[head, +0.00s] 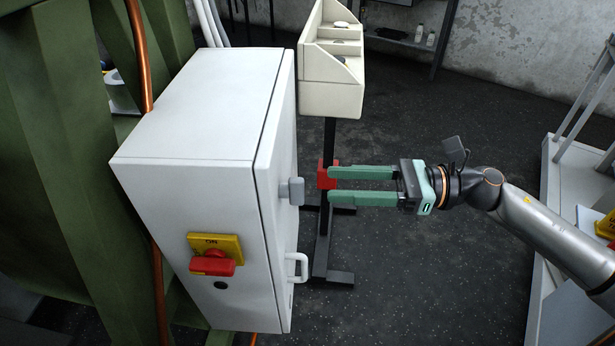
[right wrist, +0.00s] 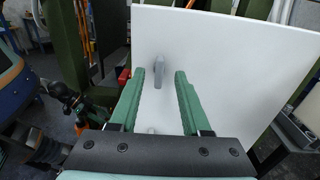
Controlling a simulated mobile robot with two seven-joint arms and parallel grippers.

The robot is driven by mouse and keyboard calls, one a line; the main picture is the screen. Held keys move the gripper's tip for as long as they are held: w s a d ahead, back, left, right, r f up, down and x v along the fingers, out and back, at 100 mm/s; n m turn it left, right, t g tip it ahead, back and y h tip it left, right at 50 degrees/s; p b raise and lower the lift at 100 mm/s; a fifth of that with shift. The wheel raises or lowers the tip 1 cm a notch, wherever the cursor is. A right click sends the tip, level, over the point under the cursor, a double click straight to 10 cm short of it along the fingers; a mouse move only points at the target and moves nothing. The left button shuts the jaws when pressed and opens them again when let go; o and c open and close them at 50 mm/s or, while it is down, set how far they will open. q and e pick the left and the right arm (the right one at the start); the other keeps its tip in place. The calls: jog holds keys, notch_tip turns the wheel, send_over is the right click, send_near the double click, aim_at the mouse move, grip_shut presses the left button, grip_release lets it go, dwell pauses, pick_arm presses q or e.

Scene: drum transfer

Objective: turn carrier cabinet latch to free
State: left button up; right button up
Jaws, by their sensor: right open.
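The white carrier cabinet (head: 190,130) stands left of centre, with its door facing right. The small grey latch (head: 291,191) sticks out from the door; in the right wrist view the latch (right wrist: 159,72) hangs roughly upright on the white door (right wrist: 230,60). My right gripper (head: 329,185) is open and empty, its two green fingers pointing at the latch from the right, with a gap between. In the right wrist view the latch shows between the fingertips (right wrist: 160,76).
A white door handle (head: 297,268) sits below the latch. A red and yellow switch (head: 213,258) is on the cabinet's near face. A dark stand with a red block (head: 324,170) and a cream bin (head: 332,75) stands behind the fingertips. The floor (head: 440,270) near my arm is clear.

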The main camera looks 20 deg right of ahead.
aim_at(291, 192)
jog(key=shift+p+x, duration=0.75)
jog(key=shift+x, duration=2.25)
jog(key=shift+c, duration=0.2)
grip_shut()
